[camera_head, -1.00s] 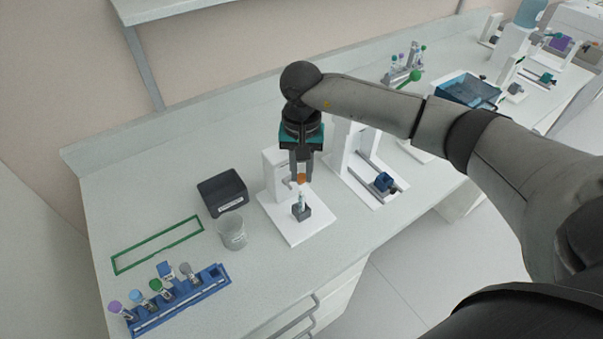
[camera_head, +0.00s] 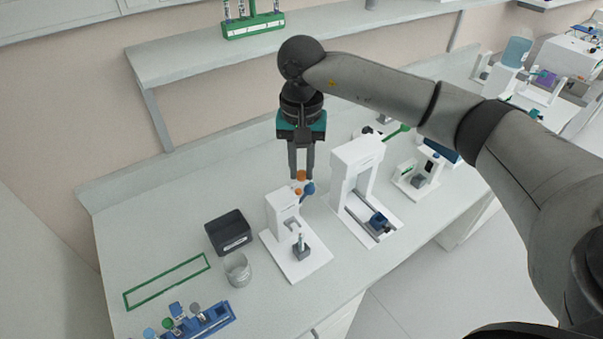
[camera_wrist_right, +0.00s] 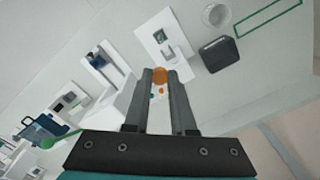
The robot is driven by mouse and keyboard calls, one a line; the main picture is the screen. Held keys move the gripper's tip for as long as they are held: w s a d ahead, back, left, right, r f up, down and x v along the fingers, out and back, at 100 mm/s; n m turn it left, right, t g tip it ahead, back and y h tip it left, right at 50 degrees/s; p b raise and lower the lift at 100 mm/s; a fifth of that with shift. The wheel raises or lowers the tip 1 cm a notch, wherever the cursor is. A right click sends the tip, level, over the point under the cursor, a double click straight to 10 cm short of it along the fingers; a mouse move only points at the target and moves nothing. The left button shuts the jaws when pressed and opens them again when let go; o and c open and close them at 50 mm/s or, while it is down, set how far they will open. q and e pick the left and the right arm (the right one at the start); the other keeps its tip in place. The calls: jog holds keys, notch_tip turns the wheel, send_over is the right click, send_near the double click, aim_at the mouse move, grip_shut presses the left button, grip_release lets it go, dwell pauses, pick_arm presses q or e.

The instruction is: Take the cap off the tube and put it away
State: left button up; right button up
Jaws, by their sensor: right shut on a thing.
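My right gripper (camera_head: 301,175) is shut on the orange cap (camera_head: 301,175) and holds it in the air above the white stand (camera_head: 281,210). In the right wrist view the orange cap (camera_wrist_right: 160,75) sits between the fingertips. The tube (camera_head: 300,240) stands upright in a grey holder (camera_head: 301,254) on the stand's base, with no cap on it. The cap is well above the tube and apart from it. My left gripper is in neither view.
A dark open box (camera_head: 228,232) and a clear beaker (camera_head: 237,269) stand left of the stand. A green outline (camera_head: 167,281) marks bare bench. A blue rack (camera_head: 207,322) with several tubes is at front left. Another white stand (camera_head: 357,180) is close on the right.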

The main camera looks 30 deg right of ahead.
aim_at(301, 173)
jog(key=shift+r, duration=1.65)
jog(key=shift+f, duration=0.1)
